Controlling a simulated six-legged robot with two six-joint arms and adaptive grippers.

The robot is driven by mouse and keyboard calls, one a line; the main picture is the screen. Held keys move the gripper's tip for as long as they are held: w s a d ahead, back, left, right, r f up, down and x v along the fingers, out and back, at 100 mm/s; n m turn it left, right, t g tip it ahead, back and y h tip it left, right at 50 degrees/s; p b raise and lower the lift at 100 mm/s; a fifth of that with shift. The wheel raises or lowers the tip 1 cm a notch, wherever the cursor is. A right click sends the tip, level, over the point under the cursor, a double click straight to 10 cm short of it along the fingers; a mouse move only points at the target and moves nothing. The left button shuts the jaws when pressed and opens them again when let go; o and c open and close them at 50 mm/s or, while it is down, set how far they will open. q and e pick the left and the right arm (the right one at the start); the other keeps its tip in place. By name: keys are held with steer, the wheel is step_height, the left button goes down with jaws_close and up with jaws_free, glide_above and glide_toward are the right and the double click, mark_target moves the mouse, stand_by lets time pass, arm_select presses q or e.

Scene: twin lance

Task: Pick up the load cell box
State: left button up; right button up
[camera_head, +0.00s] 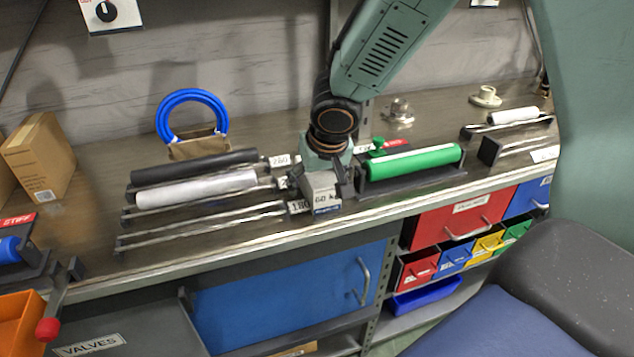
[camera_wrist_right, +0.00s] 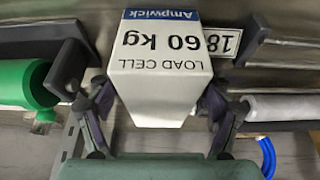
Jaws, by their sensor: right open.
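The load cell box (camera_wrist_right: 160,65) is a pale box marked "LOAD CELL 60 kg" with a blue "Ampwick" band, upside down in the right wrist view. In the head view the box (camera_head: 323,194) is at the bench's front part, right of the "180" label. My right gripper (camera_head: 325,168) reaches down to it from above and behind. In the right wrist view the fingers of the gripper (camera_wrist_right: 158,98) are open, one on each side of the box. Small gaps seem to remain; contact is hard to tell. My left gripper is in neither view.
A green cylinder (camera_head: 413,161) lies in a dark holder just right of the box. White (camera_head: 197,188) and black (camera_head: 196,166) cylinders lie on a rack to the left. A blue ring (camera_head: 192,94) stands behind them. Drawers are below the bench edge (camera_head: 230,247).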

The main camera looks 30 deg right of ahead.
jaws_close()
stand_by(0.9)
